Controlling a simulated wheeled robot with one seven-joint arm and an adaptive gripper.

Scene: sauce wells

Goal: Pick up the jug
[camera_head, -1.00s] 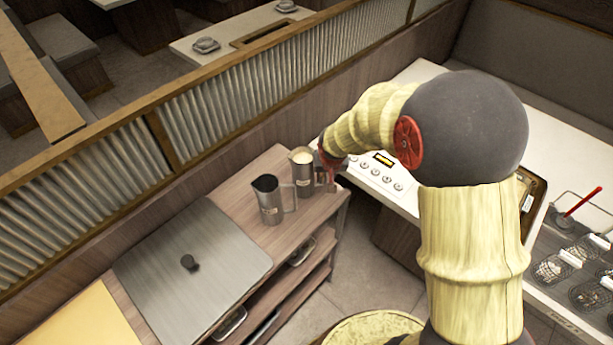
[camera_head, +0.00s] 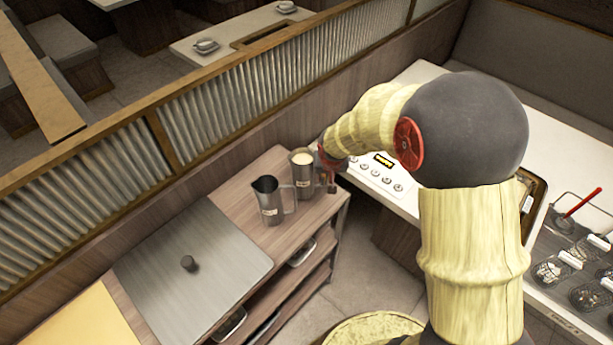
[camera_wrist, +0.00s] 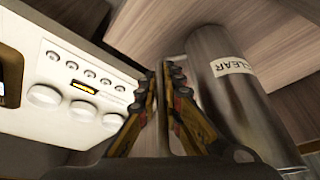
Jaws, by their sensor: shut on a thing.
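Two steel jugs stand on the wooden cabinet top. The right jug (camera_head: 302,180) holds a pale, cream-coloured liquid and stands upright. My gripper (camera_head: 330,172) is at its right side, on the handle side. In the wrist view, my gripper (camera_wrist: 166,72) is shut on the jug's thin handle (camera_wrist: 164,115). The jug's body (camera_wrist: 225,90), with a label reading CLEAR, is to the right of the fingers. The left jug (camera_head: 269,205) looks dark inside, has a label, and stands apart from my gripper. My fingers partly hide the handle.
A steel lid (camera_head: 190,250) with a dark knob covers the cabinet left of the jugs. A slatted partition (camera_head: 210,120) runs behind. A white counter panel with knobs (camera_head: 372,178) is just right of my gripper. Wire baskets (camera_head: 588,255) are far right.

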